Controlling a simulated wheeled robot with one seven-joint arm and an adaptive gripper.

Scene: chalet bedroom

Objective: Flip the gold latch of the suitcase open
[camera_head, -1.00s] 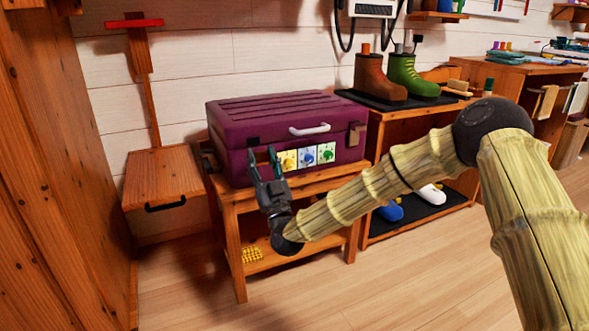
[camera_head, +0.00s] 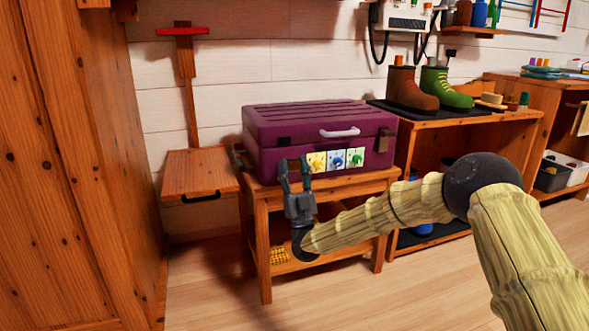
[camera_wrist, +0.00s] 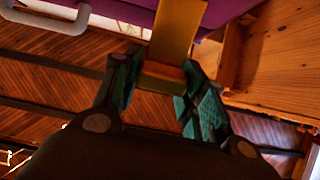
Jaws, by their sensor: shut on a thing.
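The purple suitcase (camera_head: 275,128) stands closed on a wooden table, with a white handle (camera_head: 340,132) and coloured stickers (camera_head: 337,159) on its front. My gripper (camera_head: 294,163) points up at the lower left of its front face, below a dark latch piece (camera_head: 284,141). In the wrist view, the gold latch (camera_wrist: 175,30) hangs from the purple suitcase (camera_wrist: 228,9), with its lower end between my gripper's (camera_wrist: 160,76) teal fingers. The gripper is shut on the latch. The fingers hide part of its end.
The wooden table (camera_head: 262,205) has a lower shelf with a yellow item (camera_head: 279,255). A wooden shelf unit (camera_head: 455,124) with brown (camera_head: 405,92) and green boots (camera_head: 440,88) stands to the right. The floor (camera_head: 350,292) in front is clear.

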